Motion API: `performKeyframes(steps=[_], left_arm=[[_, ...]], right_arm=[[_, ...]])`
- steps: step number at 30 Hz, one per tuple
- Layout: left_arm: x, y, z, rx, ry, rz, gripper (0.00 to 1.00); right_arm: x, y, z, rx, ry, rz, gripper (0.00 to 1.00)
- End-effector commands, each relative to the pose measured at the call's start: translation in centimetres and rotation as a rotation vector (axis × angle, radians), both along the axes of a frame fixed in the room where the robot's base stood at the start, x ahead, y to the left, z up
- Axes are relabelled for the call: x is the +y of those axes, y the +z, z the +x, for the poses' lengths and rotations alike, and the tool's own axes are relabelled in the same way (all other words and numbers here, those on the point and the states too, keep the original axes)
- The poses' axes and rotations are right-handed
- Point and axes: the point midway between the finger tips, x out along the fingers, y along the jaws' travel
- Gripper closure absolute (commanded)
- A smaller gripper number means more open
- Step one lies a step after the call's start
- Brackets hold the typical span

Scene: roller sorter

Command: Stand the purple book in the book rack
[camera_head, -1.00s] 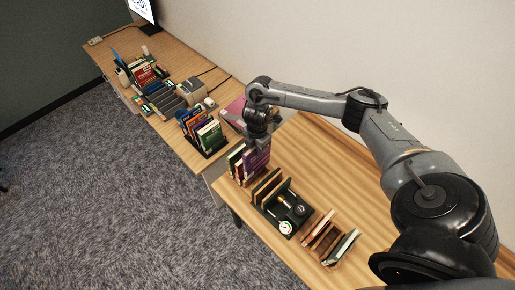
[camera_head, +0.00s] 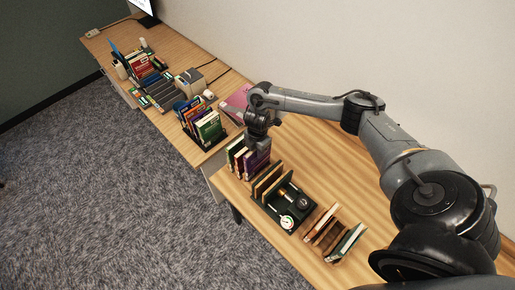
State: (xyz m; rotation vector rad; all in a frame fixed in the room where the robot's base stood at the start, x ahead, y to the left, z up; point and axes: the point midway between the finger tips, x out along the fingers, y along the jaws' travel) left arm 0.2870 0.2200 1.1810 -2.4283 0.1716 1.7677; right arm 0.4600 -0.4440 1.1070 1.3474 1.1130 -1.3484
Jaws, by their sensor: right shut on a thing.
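The purple book (camera_head: 257,164) stands roughly upright at the near-left part of the right-hand wooden table, below my right gripper (camera_head: 257,144). My right gripper is shut on its upper edge. The book is beside a green book (camera_head: 236,148) and a dark red book (camera_head: 243,161), at the right end of that row. The row looks like the book rack's contents, but the rack itself is mostly hidden by the books. I cannot tell whether the purple book's bottom touches the rack. My left gripper is not in view.
A dark tray (camera_head: 290,215) with upright brown books and small round items stands just in front. A wooden rack with books (camera_head: 332,234) is further right. Another filled book rack (camera_head: 205,131) and a pink-purple flat item (camera_head: 237,103) are behind on the left table.

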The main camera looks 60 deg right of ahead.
Motion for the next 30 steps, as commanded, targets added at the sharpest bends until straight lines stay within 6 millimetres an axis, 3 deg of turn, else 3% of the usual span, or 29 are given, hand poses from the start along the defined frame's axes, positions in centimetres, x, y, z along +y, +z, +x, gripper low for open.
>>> performKeyframes(steps=[3, 12, 30], left_arm=[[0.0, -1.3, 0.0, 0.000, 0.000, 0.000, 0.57], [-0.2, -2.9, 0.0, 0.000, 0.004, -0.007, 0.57], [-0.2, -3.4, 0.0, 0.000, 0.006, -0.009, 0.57]], right_arm=[[0.0, -1.8, 0.0, 0.000, 0.000, 0.001, 1.00], [0.1, -4.3, 0.0, 0.000, 0.000, 0.001, 1.00], [0.0, -5.3, 0.0, -0.001, 0.000, 0.001, 1.00]])
